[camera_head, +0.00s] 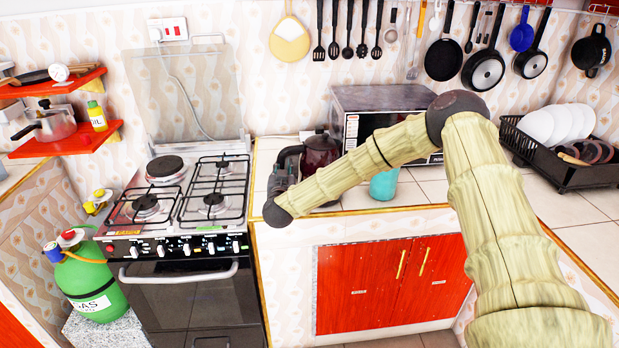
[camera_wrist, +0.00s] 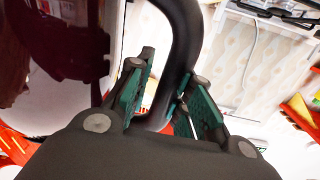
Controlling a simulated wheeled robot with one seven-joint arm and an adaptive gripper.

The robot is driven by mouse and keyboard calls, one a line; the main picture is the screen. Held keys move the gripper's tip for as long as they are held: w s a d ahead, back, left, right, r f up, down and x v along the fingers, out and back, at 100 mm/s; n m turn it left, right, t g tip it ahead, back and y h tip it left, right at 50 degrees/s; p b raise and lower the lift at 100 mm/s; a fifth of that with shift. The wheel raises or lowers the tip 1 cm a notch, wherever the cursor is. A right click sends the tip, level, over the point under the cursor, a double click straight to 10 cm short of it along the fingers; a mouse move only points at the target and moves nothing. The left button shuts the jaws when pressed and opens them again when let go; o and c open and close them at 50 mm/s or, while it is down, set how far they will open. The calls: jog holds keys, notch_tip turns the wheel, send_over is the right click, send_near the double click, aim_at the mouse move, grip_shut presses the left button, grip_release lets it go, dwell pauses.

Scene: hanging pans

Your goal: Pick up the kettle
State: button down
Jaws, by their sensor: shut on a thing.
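The kettle (camera_head: 320,152), dark red with a black handle, stands at the left part of the tiled counter, in front of the microwave. My gripper (camera_head: 284,168) is at its left side, at the handle. In the wrist view the kettle's glossy body (camera_wrist: 60,45) fills the left, and its black curved handle (camera_wrist: 187,45) runs down between the green-padded fingers of my gripper (camera_wrist: 170,97). The fingers are shut on the handle. The kettle's lower part is hidden by my arm in the head view. I cannot tell whether its base touches the counter.
A gas stove (camera_head: 180,205) is just left of the kettle. A microwave (camera_head: 378,120) stands behind, and a turquoise cup (camera_head: 384,184) is to the right. A dish rack (camera_head: 565,170) is at the far right. Pans and utensils hang on the wall above.

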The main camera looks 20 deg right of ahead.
jog(key=shift+r, duration=0.25)
